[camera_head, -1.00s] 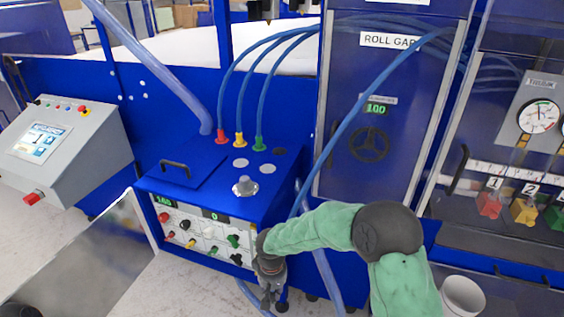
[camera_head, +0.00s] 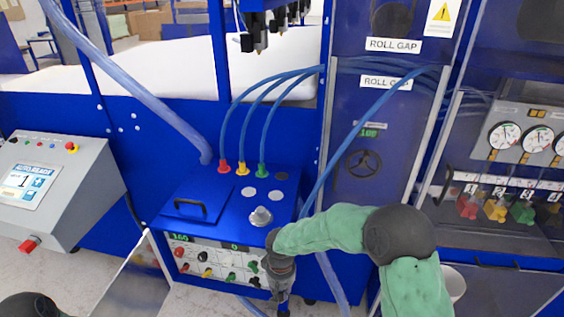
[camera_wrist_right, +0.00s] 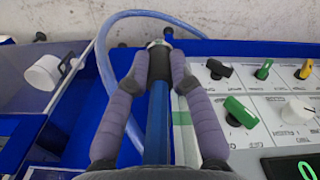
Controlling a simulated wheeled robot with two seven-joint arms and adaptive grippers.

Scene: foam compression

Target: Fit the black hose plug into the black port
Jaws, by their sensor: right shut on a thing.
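My right gripper (camera_wrist_right: 158,75) is shut on the black hose plug (camera_wrist_right: 159,62), with one padded finger on each side of it. The blue hose (camera_wrist_right: 156,120) runs from the plug between the fingers. In the head view the right gripper (camera_head: 283,302) points down in front of the blue cabinet's right front corner, and the plug cannot be made out there. The black port (camera_head: 281,176) is a dark round spot on the cabinet top, right of the green plug (camera_head: 262,170). The gripper is well below and apart from it. My left gripper is out of view.
Red (camera_head: 224,167) and yellow (camera_head: 243,168) plugs stand seated on the cabinet top (camera_head: 230,210). A silver knob (camera_head: 261,216) and a black handle (camera_head: 184,207) rise there. A blue hose (camera_head: 340,130) hangs from the roll gap panel beside my right arm.

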